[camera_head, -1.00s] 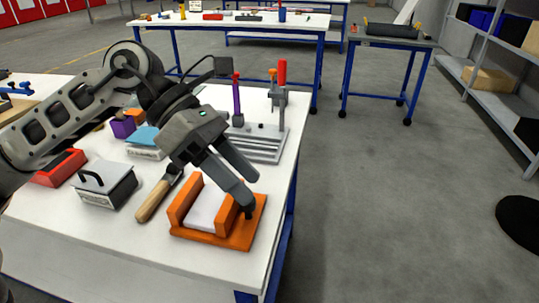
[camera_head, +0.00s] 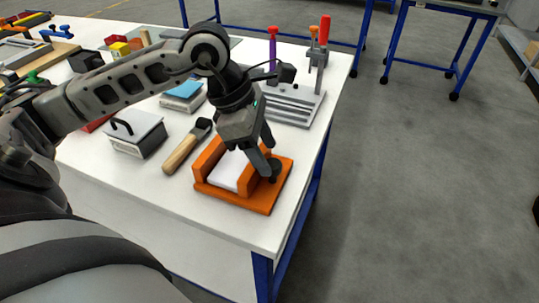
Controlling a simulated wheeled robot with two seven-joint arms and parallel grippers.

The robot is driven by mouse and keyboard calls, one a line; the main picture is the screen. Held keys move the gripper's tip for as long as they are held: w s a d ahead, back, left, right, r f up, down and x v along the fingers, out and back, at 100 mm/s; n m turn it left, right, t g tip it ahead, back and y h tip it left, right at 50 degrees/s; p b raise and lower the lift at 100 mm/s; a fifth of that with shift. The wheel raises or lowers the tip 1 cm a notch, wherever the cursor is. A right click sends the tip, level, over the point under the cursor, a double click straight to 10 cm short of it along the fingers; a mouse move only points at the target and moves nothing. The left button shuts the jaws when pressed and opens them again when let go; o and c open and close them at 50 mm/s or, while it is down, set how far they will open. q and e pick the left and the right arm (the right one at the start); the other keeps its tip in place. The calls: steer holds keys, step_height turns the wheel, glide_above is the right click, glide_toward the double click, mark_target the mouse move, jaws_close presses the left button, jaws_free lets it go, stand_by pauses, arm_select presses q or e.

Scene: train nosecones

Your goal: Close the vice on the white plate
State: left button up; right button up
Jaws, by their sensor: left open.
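The orange vice (camera_head: 265,204) sits near the right front edge of the white table. The white plate (camera_head: 229,170) lies between its two upright orange jaws. A dark round knob (camera_head: 274,169) is at the vice's right side. My left gripper (camera_head: 266,163) reaches down over the vice from the left, its fingertips at the right jaw and the dark knob. Its fingers are apart; whether they touch the knob I cannot tell. My right gripper is not in view.
A wooden-handled tool (camera_head: 182,152) lies left of the vice. A white box with a black handle (camera_head: 137,132) and a blue-topped block (camera_head: 184,93) stand farther left. A grey clamp fixture (camera_head: 295,103) stands behind. The floor right of the table is clear.

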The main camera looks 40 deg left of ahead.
arm_select(q)
steer(key=shift+x, duration=1.35)
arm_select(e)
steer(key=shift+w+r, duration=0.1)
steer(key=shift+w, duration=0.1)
arm_select(q)
steer(key=c, duration=1)
steer(key=shift+o, duration=0.2)
steer(key=shift+m+b, duration=0.3)
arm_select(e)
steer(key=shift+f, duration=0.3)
